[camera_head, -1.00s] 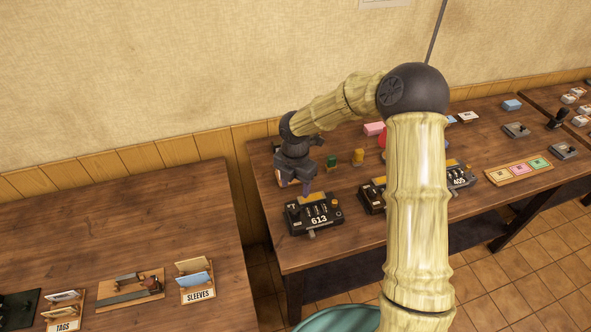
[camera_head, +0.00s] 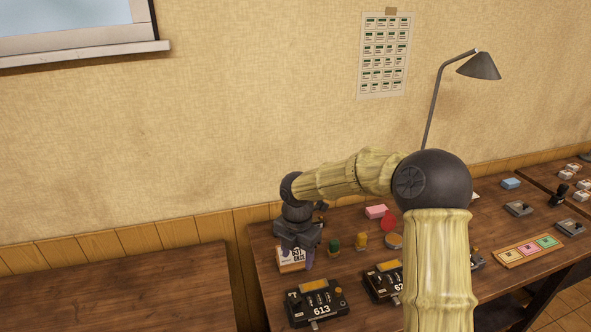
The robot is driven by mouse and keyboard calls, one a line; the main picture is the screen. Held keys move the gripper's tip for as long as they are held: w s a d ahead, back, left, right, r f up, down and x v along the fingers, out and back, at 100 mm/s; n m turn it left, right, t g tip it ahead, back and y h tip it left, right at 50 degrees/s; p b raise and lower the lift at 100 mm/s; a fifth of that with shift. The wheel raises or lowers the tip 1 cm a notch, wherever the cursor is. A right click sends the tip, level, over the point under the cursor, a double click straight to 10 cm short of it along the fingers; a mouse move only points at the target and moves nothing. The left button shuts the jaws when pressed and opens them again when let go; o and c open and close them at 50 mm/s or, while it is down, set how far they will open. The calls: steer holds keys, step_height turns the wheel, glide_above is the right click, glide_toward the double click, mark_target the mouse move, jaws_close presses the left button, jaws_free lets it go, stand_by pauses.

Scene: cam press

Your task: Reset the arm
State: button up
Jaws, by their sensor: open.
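My gripper (camera_head: 297,262) hangs from my bamboo-like arm at the left end of the right-hand table. It is open, with its fingers pointing down. It is above and behind the black device marked 613 (camera_head: 317,303). A small white and orange card box (camera_head: 290,260) shows behind the fingers; I cannot tell whether they touch it. Nothing is seen held.
A second black device (camera_head: 383,282) stands to the right, partly hidden by my arm. Behind are a green stamp (camera_head: 333,244), a yellow one (camera_head: 361,241), a pink block (camera_head: 376,211) and a lamp (camera_head: 479,66). The left table (camera_head: 120,285) is bare where visible.

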steer(key=s+d+r+m+t, duration=0.1)
steer(key=s+d+m, duration=0.6)
steer(key=s+m, duration=0.3)
steer(key=s+d+r+m+t, duration=0.1)
steer(key=s+d+m, duration=0.6)
steer(key=m, duration=1.2)
steer(key=s, duration=0.2)
steer(key=shift+s+d+r+t, duration=0.2)
steer(key=shift+s+r+t, duration=0.1)
steer(key=shift+s, duration=0.05)
